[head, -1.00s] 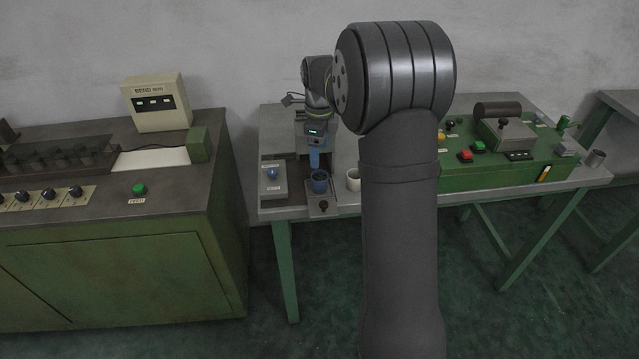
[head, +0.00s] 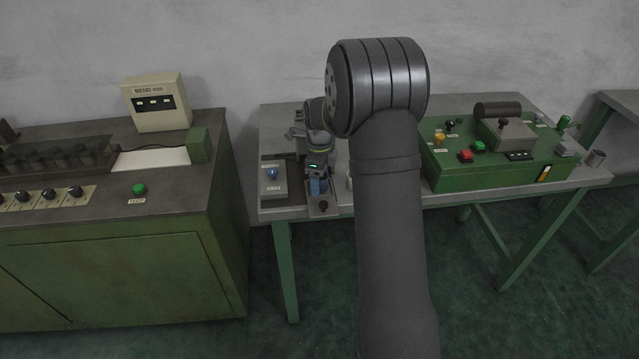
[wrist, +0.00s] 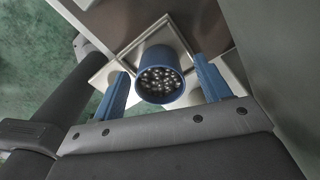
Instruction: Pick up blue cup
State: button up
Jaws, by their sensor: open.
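The blue cup (wrist: 160,76) stands on a square metal plate (wrist: 112,72) in the wrist view, and many small shiny balls fill it. My gripper (wrist: 162,82) is open, with one blue finger on each side of the cup. The left finger looks close to the cup wall and the right finger a little apart; I cannot tell whether either touches. In the head view my gripper (head: 318,185) is low over the front edge of the table, and its fingers and wrist largely hide the cup.
A small grey box with a blue knob (head: 271,173) sits just left of my gripper. A green control box (head: 490,155) stands farther right on the table (head: 285,213).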

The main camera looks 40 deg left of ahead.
jog(key=c, duration=1.1)
jog(key=shift+r, duration=0.1)
